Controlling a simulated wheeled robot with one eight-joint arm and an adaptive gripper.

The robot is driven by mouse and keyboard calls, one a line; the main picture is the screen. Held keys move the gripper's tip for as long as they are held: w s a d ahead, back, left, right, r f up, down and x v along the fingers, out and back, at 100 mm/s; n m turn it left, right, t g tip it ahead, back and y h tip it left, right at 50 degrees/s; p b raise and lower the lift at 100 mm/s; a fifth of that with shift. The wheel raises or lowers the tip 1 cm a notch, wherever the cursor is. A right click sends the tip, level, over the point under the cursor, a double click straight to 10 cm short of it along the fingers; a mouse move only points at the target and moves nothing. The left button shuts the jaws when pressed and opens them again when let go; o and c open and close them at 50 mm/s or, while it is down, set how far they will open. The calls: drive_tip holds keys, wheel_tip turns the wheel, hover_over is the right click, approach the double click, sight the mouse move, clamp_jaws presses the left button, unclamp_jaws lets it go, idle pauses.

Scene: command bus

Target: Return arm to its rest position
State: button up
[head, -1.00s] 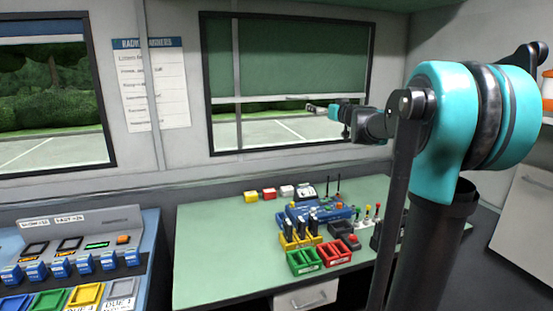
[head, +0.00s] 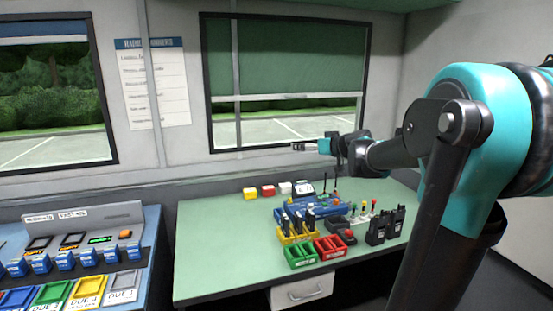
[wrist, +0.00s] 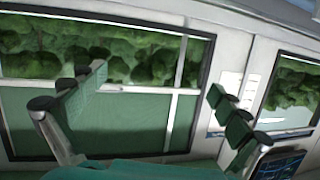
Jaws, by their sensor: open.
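My gripper (head: 298,147) is raised in front of the window, above the back of the green desk (head: 225,225). In the wrist view its two fingers (wrist: 160,105) are spread wide apart, with nothing between them. The wrist view looks toward the windows and wall; no desk object is between the fingers. My arm reaches in from the right of the head view, with its large teal joint close to the camera, hiding part of the right side of the room.
The desk holds a green bin (head: 300,256), a red bin (head: 331,248), a yellow holder (head: 297,234), black radios (head: 378,229) and small coloured blocks (head: 250,194). A blue console (head: 148,245) stands at left. The window (head: 290,85) is behind the gripper. The desk's front left is clear.

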drive_tip(key=s+d+f+m+g+h, duration=0.2)
drive_tip(key=s+f+g+h, duration=0.35)
drive_tip(key=s+f, duration=1.9)
drive_tip(key=s+d+f+m+g+h, duration=0.2)
drive_tip(key=s+d+f, duration=0.3)
drive_tip(key=s+f, duration=0.3)
drive_tip(key=shift+s+d+m+g, duration=0.25)
drive_tip(key=shift+s+m+g, duration=0.35)
drive_tip(key=shift+s, duration=0.25)
